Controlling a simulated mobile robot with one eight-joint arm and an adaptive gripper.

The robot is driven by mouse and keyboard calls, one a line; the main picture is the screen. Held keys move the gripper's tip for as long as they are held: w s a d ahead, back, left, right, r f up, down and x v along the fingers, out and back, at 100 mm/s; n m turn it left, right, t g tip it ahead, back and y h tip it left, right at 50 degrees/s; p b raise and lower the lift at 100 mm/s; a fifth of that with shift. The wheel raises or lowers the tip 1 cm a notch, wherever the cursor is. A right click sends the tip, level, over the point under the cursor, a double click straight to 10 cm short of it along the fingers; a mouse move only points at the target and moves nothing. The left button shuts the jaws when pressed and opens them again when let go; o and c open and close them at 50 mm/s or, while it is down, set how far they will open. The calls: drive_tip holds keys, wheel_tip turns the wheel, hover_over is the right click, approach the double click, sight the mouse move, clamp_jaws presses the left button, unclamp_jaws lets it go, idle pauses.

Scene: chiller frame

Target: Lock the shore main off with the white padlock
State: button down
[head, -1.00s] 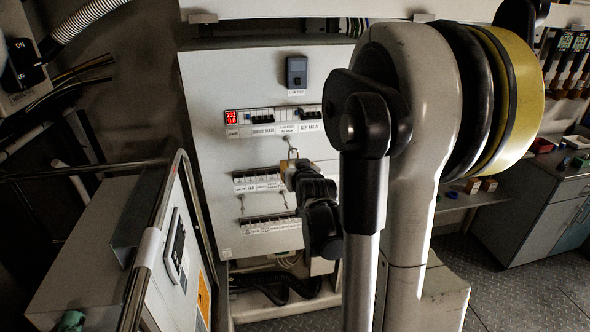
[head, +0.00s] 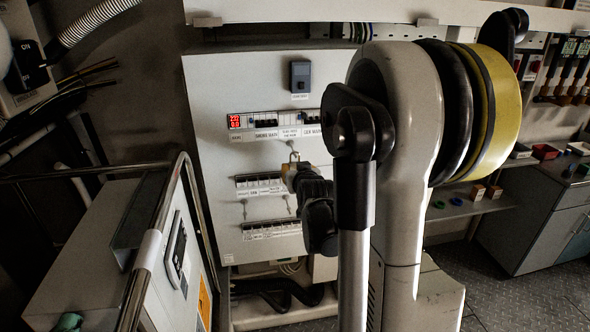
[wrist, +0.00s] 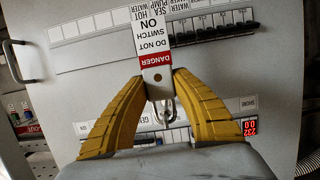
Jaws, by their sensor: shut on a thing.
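My gripper (wrist: 160,85), with yellow ribbed fingers, is shut on the white padlock (wrist: 158,88) in the wrist view. The fingers hide part of its body. Its metal shackle (wrist: 168,110) points toward the upper breaker row. A red and white danger tag (wrist: 150,42) hangs from the padlock side, over the panel. In the head view the shackle (head: 294,157) shows just below the middle label of that row. The shore main switch (head: 265,123) is up and left of my gripper (head: 291,168); its label also shows in the wrist view (wrist: 249,102). I cannot tell whether the shackle touches anything.
The white breaker panel (head: 212,180) carries the gen main (head: 312,117), a red display (head: 235,122) and two lower breaker rows. A railed cabinet (head: 95,235) stands at the left front. A bench (head: 545,205) stands at the right. My arm covers the middle.

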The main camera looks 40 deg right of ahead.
drive_tip(key=c, duration=1)
unclamp_jaws()
drive_tip(key=v, duration=1.2)
drive_tip(key=a+f+n+y, duration=0.15)
drive_tip(key=a+y, duration=0.25)
drive_tip(key=a, duration=0.7)
drive_tip(key=s+a+f+n+g+y, duration=0.1)
drive_tip(key=s+a, duration=0.3)
drive_tip(key=a, duration=0.2)
drive_tip(key=s+a+f+n+g+y, duration=0.1)
drive_tip(key=s+a+n+g, duration=0.1)
drive_tip(key=a, duration=0.4)
drive_tip(key=s+a+f+n+g+y, duration=0.1)
drive_tip(key=s+a+n+g, duration=0.1)
drive_tip(key=s+a, duration=0.3)
drive_tip(key=shift+s+a+f+y, duration=0.1)
drive_tip(key=shift+s+a+y, duration=0.2)
drive_tip(key=shift+a+y, duration=0.15)
